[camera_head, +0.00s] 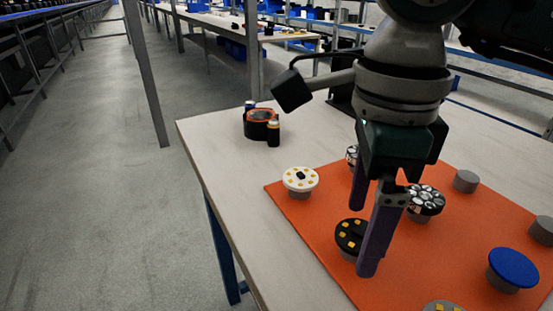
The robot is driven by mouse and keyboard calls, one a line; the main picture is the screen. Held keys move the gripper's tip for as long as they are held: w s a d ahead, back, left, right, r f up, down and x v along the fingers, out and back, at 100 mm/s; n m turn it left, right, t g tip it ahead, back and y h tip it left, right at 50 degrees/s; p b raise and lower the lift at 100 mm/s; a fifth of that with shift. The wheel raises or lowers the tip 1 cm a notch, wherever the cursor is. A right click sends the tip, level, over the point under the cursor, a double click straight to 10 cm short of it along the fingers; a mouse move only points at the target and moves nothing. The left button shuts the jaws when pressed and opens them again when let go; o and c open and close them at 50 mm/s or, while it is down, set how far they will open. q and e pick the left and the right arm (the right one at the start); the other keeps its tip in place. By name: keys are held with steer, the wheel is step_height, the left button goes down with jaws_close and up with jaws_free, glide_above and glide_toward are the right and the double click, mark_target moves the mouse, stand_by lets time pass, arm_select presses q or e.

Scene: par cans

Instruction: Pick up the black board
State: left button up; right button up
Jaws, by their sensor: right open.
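The black board (349,234) is a round black disc with yellow squares, raised on a support above the orange mat (300,217). My right gripper (362,241) points down from the upper right, with its two purple fingers spread. The nearer finger covers the right edge of the black board. The farther finger is behind it, and nothing shows held between them. I cannot tell whether either finger touches the board. My left gripper is not in view.
A white disc (300,178) with yellow squares, a disc with white lamps (426,199), a blue disc (513,267) and grey cylinders (466,181) stand on the mat. A black and orange device (259,116) stands farther back. The table's left side (225,192) is clear.

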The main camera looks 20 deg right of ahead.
steer(key=c, duration=1.4)
steer(key=shift+r, duration=0.1)
